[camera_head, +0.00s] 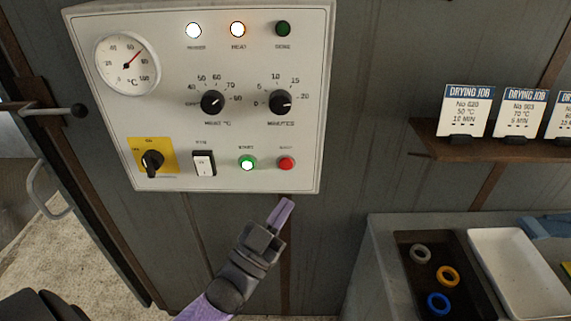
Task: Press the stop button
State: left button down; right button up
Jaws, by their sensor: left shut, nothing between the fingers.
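The red stop button (286,163) is at the lower right of the white control panel (170,105). Its small label is too blurred to read surely. The lit green button (247,162) is just to its left. My left gripper (283,212) is shut and empty, its purple fingers pointing up, just below the panel's bottom edge in the picture. It shows below the red button and apart from it. A dark shape at the bottom left corner is cut off, and I cannot tell what it is. My right gripper is not in view.
The panel also carries a dial gauge (127,64), two black knobs, a yellow-backed switch (152,160) and a white rocker (204,163). At right, a shelf (490,147) holds job cards above a counter with a dark tray of rings (407,240) and a white tray (515,270).

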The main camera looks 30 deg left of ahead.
pick_arm(q)
jog(key=b, duration=0.4)
send_near(296, 156)
jog(key=w+d+r, duration=0.2)
jog(key=shift+w+a+r, duration=0.15)
jog(key=shift+w+a, duration=0.25)
jog(key=shift+w, duration=0.3)
dwell(0.4)
jog(key=shift+w, duration=0.1)
dwell(0.6)
jog(key=shift+w+a+b, duration=0.2)
jog(key=shift+w+b, duration=0.05)
jog(key=shift+b, duration=0.15)
jog(key=shift+w+a+b, duration=0.2)
jog(key=shift+w+b, duration=0.1)
jog(key=shift+w, duration=0.05)
dwell(0.5)
jog(key=shift+s, duration=0.1)
jog(key=shift+s+d+p, duration=0.45)
jog(key=shift+s+p, duration=0.2)
jog(key=shift+p, duration=0.05)
